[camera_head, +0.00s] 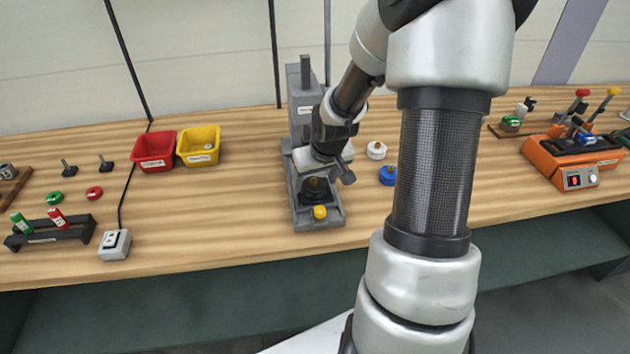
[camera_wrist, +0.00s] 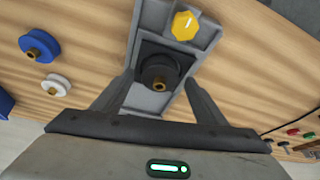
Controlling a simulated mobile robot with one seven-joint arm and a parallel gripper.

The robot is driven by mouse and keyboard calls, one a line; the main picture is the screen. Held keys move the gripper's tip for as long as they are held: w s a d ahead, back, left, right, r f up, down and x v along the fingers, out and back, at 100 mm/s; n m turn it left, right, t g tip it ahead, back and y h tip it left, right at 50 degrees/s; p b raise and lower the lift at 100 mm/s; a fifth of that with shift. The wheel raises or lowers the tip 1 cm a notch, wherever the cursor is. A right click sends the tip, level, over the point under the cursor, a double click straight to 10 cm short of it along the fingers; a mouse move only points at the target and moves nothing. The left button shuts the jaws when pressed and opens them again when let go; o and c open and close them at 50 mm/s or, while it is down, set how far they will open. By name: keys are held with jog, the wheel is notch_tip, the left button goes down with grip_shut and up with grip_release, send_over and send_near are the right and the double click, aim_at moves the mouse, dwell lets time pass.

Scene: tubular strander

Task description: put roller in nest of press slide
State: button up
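The grey press (camera_head: 300,100) stands at the middle of the bench, with its slide (camera_head: 335,216) out at the front and a yellow knob (camera_head: 320,212) on the slide's end. In the wrist view the slide (camera_wrist: 150,100) holds a dark nest block, and a black roller (camera_wrist: 158,72) with a brass hub sits at it; whether it is fully seated I cannot tell. My gripper (camera_wrist: 159,82) is open, one finger on each side of the black roller, with gaps showing. In the head view my gripper (camera_head: 322,172) is low over the slide and partly hides the roller.
A blue roller (camera_head: 387,175) and a white roller (camera_head: 376,150) lie right of the press. Red (camera_head: 154,151) and yellow (camera_head: 199,146) bins stand to its left. A switch box (camera_head: 115,245) is near the front edge. An orange machine (camera_head: 575,165) stands far right.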

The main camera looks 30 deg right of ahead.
jog(key=p+v, duration=0.3)
jog(key=v, duration=0.8)
jog(key=shift+s+r, duration=0.1)
dwell(0.6)
